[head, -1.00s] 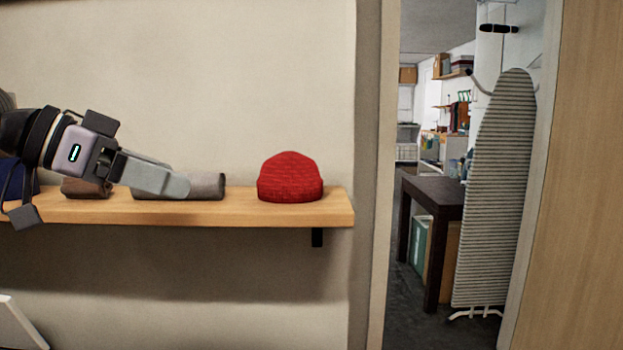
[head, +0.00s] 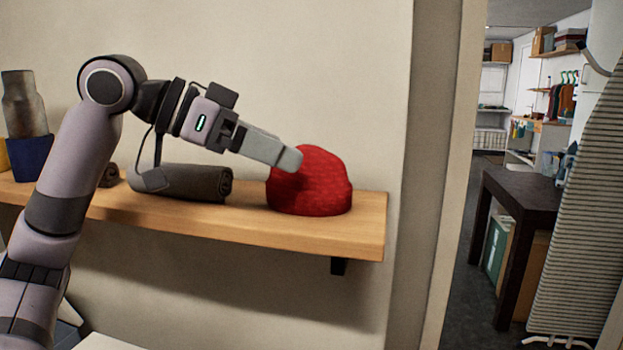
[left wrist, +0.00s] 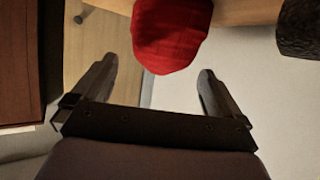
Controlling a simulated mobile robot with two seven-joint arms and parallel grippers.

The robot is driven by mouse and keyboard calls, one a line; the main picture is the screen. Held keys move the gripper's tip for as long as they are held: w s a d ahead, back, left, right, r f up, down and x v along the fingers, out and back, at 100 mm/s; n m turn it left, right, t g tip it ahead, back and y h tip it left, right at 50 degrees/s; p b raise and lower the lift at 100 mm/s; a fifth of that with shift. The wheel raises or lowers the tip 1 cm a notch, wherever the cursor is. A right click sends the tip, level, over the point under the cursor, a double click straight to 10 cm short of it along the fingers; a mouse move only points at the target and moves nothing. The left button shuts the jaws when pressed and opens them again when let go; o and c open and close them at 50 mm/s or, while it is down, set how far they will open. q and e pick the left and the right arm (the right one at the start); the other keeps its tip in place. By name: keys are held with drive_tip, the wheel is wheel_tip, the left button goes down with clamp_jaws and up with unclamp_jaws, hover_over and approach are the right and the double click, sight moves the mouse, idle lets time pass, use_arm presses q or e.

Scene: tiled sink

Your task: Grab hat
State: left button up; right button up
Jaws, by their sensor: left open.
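The red knit hat (head: 318,185) sits on the wooden shelf (head: 240,226) near its right end. It also shows in the left wrist view (left wrist: 168,35) at the top middle. My left gripper (head: 290,158) reaches in from the left, its fingertips overlapping the hat's upper left side in the head view. In the left wrist view the left gripper (left wrist: 158,82) is open, with the hat just beyond and between the two spread fingers. Nothing is held. Whether a finger touches the hat I cannot tell. My right gripper is not in view.
A dark rolled towel (head: 195,183) lies on the shelf left of the hat, with a blue container (head: 30,157) farther left. A door frame (head: 452,180) stands right of the shelf. Beyond it are a dark table (head: 520,190) and an ironing board (head: 590,200).

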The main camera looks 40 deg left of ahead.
use_arm(q)
drive_tip(key=p+x, duration=0.1)
drive_tip(key=x, duration=0.2)
drive_tip(key=shift+w+d, duration=0.2)
drive_tip(key=shift+w, duration=0.1)
drive_tip(key=shift+w+d+f, duration=0.15)
drive_tip(key=shift+w+f, duration=0.05)
drive_tip(key=shift+w, duration=0.05)
drive_tip(key=c, duration=1)
drive_tip(key=shift+r, duration=0.1)
wheel_tip(320, 180, up, 20)
drive_tip(key=p, duration=1.3)
